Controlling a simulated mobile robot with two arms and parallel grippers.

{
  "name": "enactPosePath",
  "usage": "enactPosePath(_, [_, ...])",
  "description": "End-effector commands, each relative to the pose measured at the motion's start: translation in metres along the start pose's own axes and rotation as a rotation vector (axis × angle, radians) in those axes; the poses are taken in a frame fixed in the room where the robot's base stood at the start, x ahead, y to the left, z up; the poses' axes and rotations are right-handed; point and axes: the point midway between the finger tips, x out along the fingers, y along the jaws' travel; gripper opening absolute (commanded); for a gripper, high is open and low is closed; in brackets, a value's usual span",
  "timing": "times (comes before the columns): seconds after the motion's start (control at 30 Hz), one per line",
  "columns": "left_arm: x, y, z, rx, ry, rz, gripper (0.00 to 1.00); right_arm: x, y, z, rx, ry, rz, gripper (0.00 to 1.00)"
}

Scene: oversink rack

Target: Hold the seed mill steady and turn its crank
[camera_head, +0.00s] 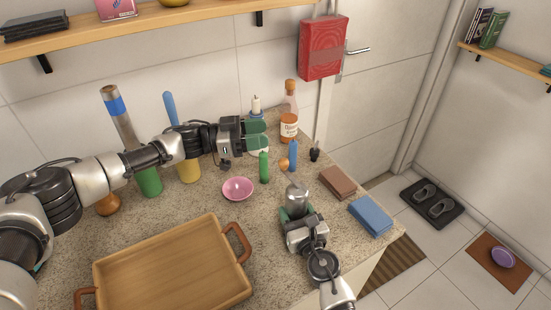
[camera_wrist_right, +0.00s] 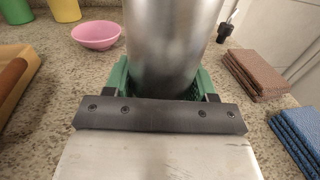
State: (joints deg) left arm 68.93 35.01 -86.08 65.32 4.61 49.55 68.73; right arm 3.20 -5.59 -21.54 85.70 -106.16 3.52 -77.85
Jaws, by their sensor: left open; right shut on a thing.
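The seed mill, a silver metal cylinder (camera_head: 297,196), stands on the speckled counter right of the pink bowl. My right gripper (camera_head: 295,213) is shut around its body; in the right wrist view the mill (camera_wrist_right: 172,45) sits between the green finger pads. I cannot make out the crank clearly in either view. My left gripper (camera_head: 262,135) is open, its green fingers pointing right, near the back of the counter and apart from the mill. It partly hides a pale object behind it.
A wooden tray (camera_head: 180,265) fills the front left. A pink bowl (camera_head: 237,188), a green bottle (camera_head: 264,167), a blue bottle (camera_head: 293,155) and a sauce bottle (camera_head: 289,115) stand behind the mill. Brown cloths (camera_head: 338,182) and blue cloths (camera_head: 370,216) lie to its right, near the counter edge.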

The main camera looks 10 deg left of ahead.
Motion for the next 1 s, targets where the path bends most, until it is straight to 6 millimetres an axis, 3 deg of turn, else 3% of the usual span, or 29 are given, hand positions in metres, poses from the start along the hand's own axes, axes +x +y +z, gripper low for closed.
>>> enactPosePath(0.2, [0.042,-0.033,-0.036,-0.082,0.033,-0.298,0.51,0.000,0.000,0.000,0.001,0.001,0.001,0.21])
enactPosePath(0.53, [0.075,-0.052,-0.062,-0.311,-0.048,-0.682,0.51,0.000,0.000,0.000,0.001,0.001,0.001,0.21])
enactPosePath(0.77, [0.084,-0.035,-0.063,-0.491,-0.211,-0.880,0.51,0.000,0.000,0.000,0.001,0.001,0.001,0.21])
enactPosePath(1.0, [0.083,0.009,-0.061,-0.645,-0.474,-1.025,0.51,0.000,0.000,0.000,0.000,0.001,0.001,0.21])
